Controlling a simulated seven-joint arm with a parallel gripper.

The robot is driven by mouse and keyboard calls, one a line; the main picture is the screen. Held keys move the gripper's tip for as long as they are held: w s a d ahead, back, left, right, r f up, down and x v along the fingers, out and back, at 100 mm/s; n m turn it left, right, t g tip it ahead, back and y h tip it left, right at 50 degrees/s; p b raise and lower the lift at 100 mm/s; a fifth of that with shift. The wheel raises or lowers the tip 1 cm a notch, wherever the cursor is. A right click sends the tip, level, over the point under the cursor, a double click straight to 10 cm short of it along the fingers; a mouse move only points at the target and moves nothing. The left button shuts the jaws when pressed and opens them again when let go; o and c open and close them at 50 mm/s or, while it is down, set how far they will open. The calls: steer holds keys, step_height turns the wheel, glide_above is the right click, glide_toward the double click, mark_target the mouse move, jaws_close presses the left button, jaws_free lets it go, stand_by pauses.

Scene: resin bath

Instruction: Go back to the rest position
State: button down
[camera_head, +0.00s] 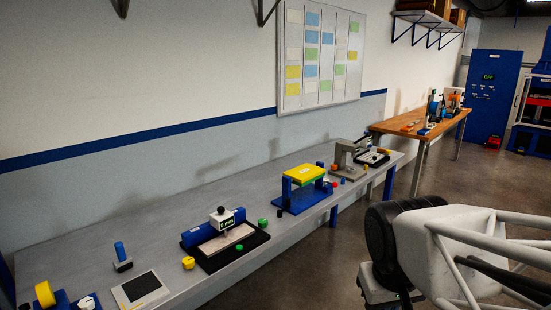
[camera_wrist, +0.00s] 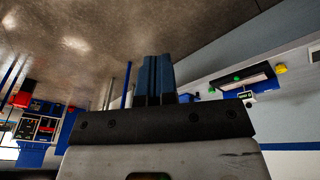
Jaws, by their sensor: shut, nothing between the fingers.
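My gripper (camera_wrist: 157,60) shows in the wrist view, its two blue fingers pressed together with nothing between them. It is in open air, apart from the grey bench (camera_head: 85,228) and touching nothing that I can see. The wrist view appears upside down, with the floor at its top. In the head view my arm fills the lower right, and I cannot make out the gripper's fingers there.
The bench runs along the wall. It carries a black tray (camera_head: 257,238) with a blue and white device, a blue stand with a yellow top (camera_head: 305,174), and a grey press (camera_head: 343,158). A wooden table (camera_head: 411,122) stands beyond. Floor (camera_head: 320,262) shows clear beside the bench.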

steer(key=s, duration=0.2)
steer(key=s+m, duration=0.1)
steer(key=shift+s+f+y, duration=0.35)
steer(key=shift+f+y, duration=0.05)
